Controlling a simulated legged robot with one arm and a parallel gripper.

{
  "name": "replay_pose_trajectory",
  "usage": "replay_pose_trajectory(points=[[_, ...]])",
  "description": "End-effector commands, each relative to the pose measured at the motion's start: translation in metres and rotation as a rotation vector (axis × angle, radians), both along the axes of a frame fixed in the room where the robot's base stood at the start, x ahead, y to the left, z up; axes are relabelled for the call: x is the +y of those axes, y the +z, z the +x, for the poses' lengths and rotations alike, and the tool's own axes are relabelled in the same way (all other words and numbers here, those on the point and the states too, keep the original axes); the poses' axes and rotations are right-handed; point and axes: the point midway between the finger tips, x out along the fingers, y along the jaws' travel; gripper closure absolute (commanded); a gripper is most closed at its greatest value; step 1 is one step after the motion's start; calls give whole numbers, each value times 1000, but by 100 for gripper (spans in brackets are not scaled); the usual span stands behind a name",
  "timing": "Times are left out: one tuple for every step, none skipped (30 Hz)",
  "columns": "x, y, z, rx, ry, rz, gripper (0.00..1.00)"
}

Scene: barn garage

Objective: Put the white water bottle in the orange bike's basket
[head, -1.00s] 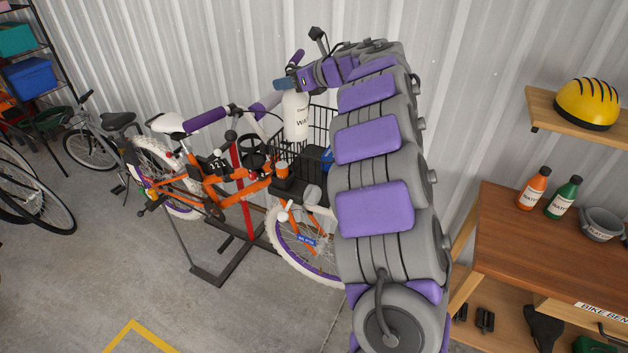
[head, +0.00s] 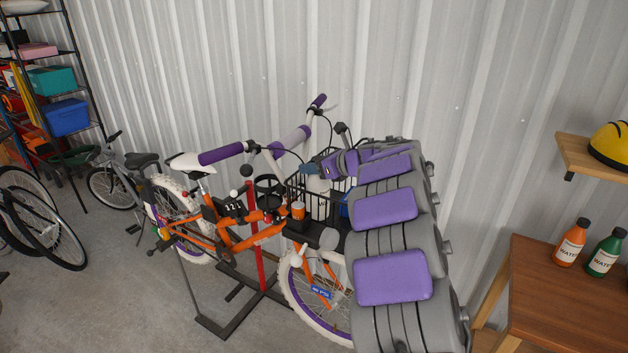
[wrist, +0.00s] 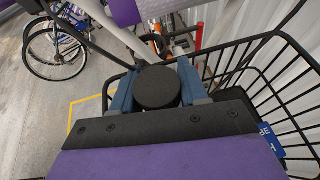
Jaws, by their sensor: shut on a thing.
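The white water bottle (head: 318,198) is upright in the head view, its lower part behind the wires of the black basket (head: 296,190) on the front of the orange bike (head: 250,236). My gripper (head: 310,168) is shut on the top of the bottle. In the wrist view, the blue fingers of my gripper (wrist: 157,92) stand on both sides of the bottle's round black cap (wrist: 157,87). The basket's wire rim (wrist: 262,36) surrounds the gripper there. Whether the bottle touches the basket floor is hidden.
A blue item (wrist: 268,141) with white letters is at the basket's right side. The handlebar (head: 290,142) rises beside the basket. A wooden bench (head: 560,300) with an orange bottle (head: 570,243) and a green bottle (head: 606,253) is at right. A corrugated wall is behind.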

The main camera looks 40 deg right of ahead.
Motion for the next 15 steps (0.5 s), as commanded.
replay_pose_trajectory(points=[[0, -6, 0, -1, 0, 1, 100], [1, -10, 0, 0, 0, 1, 100], [0, -16, 0, 1, -2, 4, 100], [0, -21, 0, 2, -2, 3, 100], [1, -26, 0, 2, -2, 3, 100], [2, -30, 0, 3, -2, 3, 100], [3, -32, 0, 2, -1, 1, 100], [4, -33, 0, 2, -1, -1, 100], [5, -33, 0, 2, -1, -2, 100], [5, -32, 0, 1, 0, -3, 100], [6, -32, 0, 1, 0, -4, 100], [6, -31, 0, 1, 1, -4, 100], [6, -31, 0, 1, 1, -4, 100], [5, -31, 0, 1, 0, -4, 100], [5, -32, 0, 0, 0, -3, 100]])
